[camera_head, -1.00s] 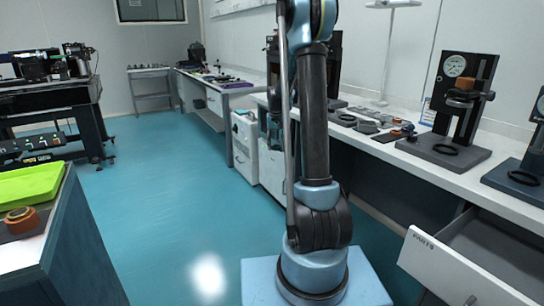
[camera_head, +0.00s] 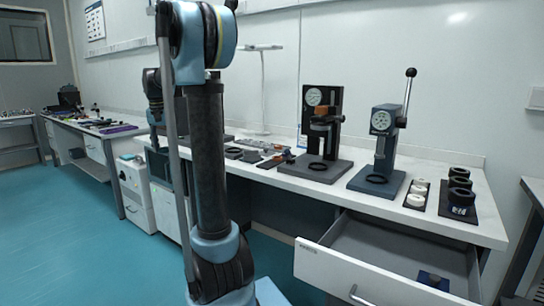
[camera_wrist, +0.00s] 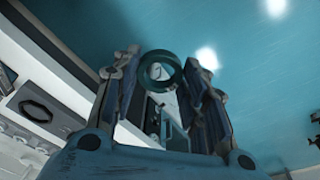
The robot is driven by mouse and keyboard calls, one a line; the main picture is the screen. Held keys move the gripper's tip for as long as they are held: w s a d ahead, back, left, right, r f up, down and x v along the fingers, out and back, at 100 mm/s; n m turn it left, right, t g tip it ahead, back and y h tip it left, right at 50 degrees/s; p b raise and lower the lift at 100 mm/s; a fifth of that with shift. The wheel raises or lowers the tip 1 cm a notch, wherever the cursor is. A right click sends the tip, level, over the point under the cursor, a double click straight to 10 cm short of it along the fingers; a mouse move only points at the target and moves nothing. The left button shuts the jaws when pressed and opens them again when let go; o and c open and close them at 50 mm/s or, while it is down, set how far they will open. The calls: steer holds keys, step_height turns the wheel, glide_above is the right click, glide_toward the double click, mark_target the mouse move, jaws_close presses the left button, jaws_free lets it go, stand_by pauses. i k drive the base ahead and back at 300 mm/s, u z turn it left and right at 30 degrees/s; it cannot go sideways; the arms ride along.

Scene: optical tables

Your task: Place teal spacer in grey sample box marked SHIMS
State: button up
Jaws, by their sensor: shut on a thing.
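The teal spacer (camera_wrist: 143,72), a ring, shows in the wrist view between the fingertips of my gripper (camera_wrist: 161,68). My gripper is shut on it and holds it off the floor, with its hole facing the camera. In the head view my arm rises at the left of centre; I cannot make out the gripper or the spacer there. No grey box with a readable SHIMS mark shows in either view.
A long white bench (camera_head: 455,228) carries a black press stand (camera_head: 322,130), a blue press stand (camera_head: 385,145), white rings (camera_head: 416,194) and black rings (camera_head: 459,184). Below, an open drawer (camera_head: 350,278) juts out with a small blue object (camera_head: 433,281) inside. Teal floor (camera_head: 60,230) is clear at left.

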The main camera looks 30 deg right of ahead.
mark_target(250, 158)
steer(key=k, duration=0.95)
steer(key=u, duration=0.2)
steer(key=i, duration=1.05)
steer(key=z, duration=0.75)
steer(key=i, duration=0.75)
steer(key=z, duration=0.5)
